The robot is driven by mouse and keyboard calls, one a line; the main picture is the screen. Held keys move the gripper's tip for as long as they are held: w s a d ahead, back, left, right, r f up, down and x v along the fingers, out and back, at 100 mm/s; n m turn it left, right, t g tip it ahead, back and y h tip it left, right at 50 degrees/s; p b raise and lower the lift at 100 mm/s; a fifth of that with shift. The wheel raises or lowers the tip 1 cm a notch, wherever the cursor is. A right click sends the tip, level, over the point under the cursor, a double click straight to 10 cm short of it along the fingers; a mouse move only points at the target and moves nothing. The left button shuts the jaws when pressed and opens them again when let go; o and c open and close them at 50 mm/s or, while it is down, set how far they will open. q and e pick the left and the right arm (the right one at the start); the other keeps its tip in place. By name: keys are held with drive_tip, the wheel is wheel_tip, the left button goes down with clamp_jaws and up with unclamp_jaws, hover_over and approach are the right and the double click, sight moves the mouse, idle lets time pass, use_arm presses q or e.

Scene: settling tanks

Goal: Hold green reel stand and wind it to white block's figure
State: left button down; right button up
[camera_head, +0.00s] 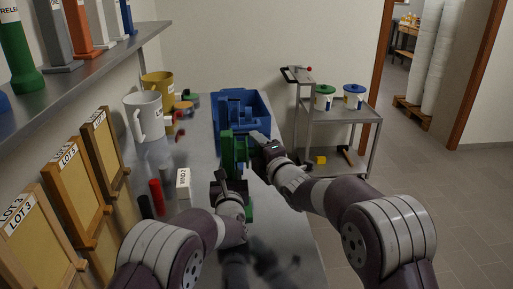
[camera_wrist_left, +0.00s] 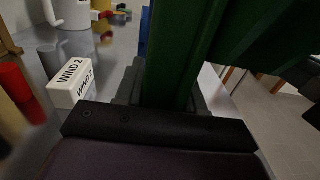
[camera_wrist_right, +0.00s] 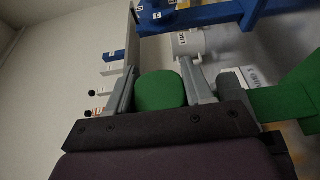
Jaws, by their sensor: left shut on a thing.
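The green reel stand (camera_head: 227,150) stands on the grey bench, with a green upright and foot visible. My left gripper (camera_head: 228,186) is shut on its green post (camera_wrist_left: 174,70), which fills the space between the fingers in the left wrist view. My right gripper (camera_head: 264,146) is at the stand's right side. In the right wrist view a rounded green knob (camera_wrist_right: 160,92) lies between its fingers; I cannot tell whether they press on it. The white block (camera_head: 183,184) stands left of the stand; its face reads WIND 2 in the left wrist view (camera_wrist_left: 70,86).
A red cylinder (camera_head: 157,196), white mug (camera_head: 145,117) and yellow mug (camera_head: 158,86) are on the left, beside wooden LOT frames (camera_head: 69,190). A grey cart (camera_head: 345,113) with two tubs stands beyond the bench.

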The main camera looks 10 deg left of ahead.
drive_tip(key=shift+s+a+f+m+g+h, duration=0.15)
drive_tip(key=shift+m+g+h, duration=0.35)
drive_tip(key=shift+g, duration=0.6)
drive_tip(key=shift+f+h, duration=0.1)
drive_tip(key=shift+h, duration=0.3)
drive_tip(key=o, duration=1)
drive_tip(key=shift+c, duration=0.2)
drive_tip(key=v, duration=1.2)
drive_tip(key=shift+d, duration=0.25)
